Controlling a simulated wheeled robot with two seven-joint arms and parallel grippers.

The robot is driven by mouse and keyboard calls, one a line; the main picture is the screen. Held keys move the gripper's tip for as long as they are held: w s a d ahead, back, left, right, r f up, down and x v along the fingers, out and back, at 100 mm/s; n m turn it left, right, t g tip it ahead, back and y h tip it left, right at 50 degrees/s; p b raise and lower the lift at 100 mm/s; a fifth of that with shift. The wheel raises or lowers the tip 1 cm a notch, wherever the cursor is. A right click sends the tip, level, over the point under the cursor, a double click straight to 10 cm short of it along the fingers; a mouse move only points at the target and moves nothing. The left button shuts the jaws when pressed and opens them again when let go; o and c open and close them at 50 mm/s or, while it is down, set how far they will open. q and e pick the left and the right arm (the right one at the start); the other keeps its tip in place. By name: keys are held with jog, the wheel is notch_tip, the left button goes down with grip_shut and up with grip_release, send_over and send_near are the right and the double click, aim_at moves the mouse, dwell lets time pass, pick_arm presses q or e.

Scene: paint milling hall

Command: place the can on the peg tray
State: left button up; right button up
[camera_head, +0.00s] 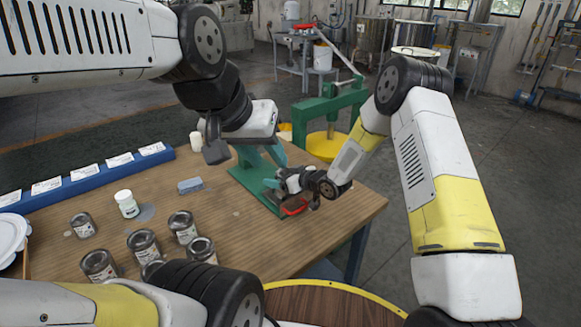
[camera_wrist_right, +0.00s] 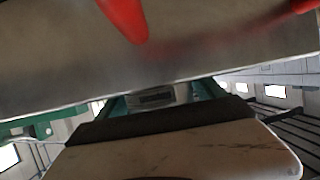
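Several dark cans with pale labels stand on the wooden table, among them one at the front (camera_head: 143,244) and one behind it (camera_head: 183,226). I cannot tell which one the task means. A long blue rack (camera_head: 88,183) with white cards lies along the table's far left edge; I cannot tell whether it is the peg tray. My left gripper (camera_head: 238,148) hangs above the table near a green stand; its fingers are not clear. My right gripper (camera_head: 302,192) is low at the stand's base beside a red part (camera_head: 294,207). In the right wrist view a grey-brown surface fills the top, and what the fingers hold is hidden.
The green stand (camera_head: 243,178) is at the table's right end. The table's front right part is clear.

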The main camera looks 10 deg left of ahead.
jog(key=shift+o, duration=0.3)
jog(key=shift+d+r, duration=0.1)
jog(key=shift+r, duration=0.1)
jog(key=s+d+r+m+t+h, duration=0.1)
jog(key=s+d+r+m+h, duration=0.3)
jog(key=d+r, duration=0.95)
jog(key=s+d+r+m+t+h, duration=0.15)
jog(key=s+d+r+h, duration=0.45)
jog(key=d+r, duration=0.7)
jog(key=s+d+r+m+g, duration=0.1)
jog(key=s+d, duration=0.3)
jog(key=s, duration=0.8)
jog(key=s+d+r+m+g, duration=0.1)
jog(key=s+d+m, duration=0.3)
jog(key=s, duration=0.7)
jog(key=shift+s+r+g+y, duration=0.4)
jog(key=shift+g, duration=0.45)
pick_arm(q)
jog(key=shift+c, duration=0.5)
